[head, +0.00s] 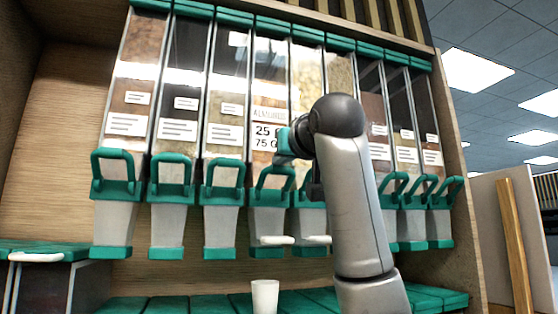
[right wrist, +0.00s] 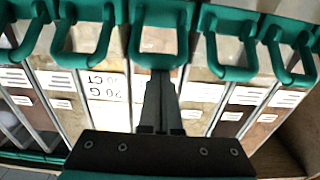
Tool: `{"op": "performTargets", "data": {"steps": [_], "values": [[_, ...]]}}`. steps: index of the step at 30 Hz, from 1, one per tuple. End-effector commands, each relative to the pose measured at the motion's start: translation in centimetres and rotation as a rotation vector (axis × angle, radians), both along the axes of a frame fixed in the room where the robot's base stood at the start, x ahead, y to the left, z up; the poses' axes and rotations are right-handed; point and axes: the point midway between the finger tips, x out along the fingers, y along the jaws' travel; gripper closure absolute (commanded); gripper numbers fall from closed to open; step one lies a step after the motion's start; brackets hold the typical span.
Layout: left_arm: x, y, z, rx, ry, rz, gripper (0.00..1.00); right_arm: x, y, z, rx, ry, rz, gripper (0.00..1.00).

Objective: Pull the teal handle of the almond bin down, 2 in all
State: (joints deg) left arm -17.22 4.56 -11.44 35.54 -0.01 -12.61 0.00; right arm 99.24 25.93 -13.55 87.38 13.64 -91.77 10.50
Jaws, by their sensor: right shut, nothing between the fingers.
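The almond bin (head: 269,85) is the clear bin near the middle of the row, with a white label reading 25 G and 75 G. Its teal handle (head: 273,178) is a raised loop at the bin's lower front, above a pale chute. My right gripper (head: 283,158) is just above and in front of this handle, partly hidden by my own wrist. In the right wrist view its dark fingers (right wrist: 161,82) are shut and empty, pointing at a teal handle loop (right wrist: 160,62); contact cannot be told. My left gripper is out of view.
Similar bins with teal handles stand close on both sides, including the left neighbour's handle (head: 222,175). A white cup (head: 265,297) stands below the almond bin on the teal slatted shelf (head: 215,306). A wooden cabinet wall (head: 50,140) bounds the left.

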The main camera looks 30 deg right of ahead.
Motion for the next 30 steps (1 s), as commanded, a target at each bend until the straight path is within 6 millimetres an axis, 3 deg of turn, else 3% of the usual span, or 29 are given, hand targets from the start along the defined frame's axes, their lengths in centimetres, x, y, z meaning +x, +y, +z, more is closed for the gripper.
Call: {"op": "performTargets", "data": {"steps": [15,21,30], "values": [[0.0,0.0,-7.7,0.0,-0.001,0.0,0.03,-0.9,0.3,-4.3,-0.073,-0.296,0.0,1.0],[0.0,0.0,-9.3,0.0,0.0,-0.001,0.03,-1.1,0.3,-5.1,-0.097,-0.401,0.0,1.0],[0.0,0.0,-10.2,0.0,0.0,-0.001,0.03,-1.1,0.3,-5.9,-0.095,-0.393,0.0,1.0]]}}
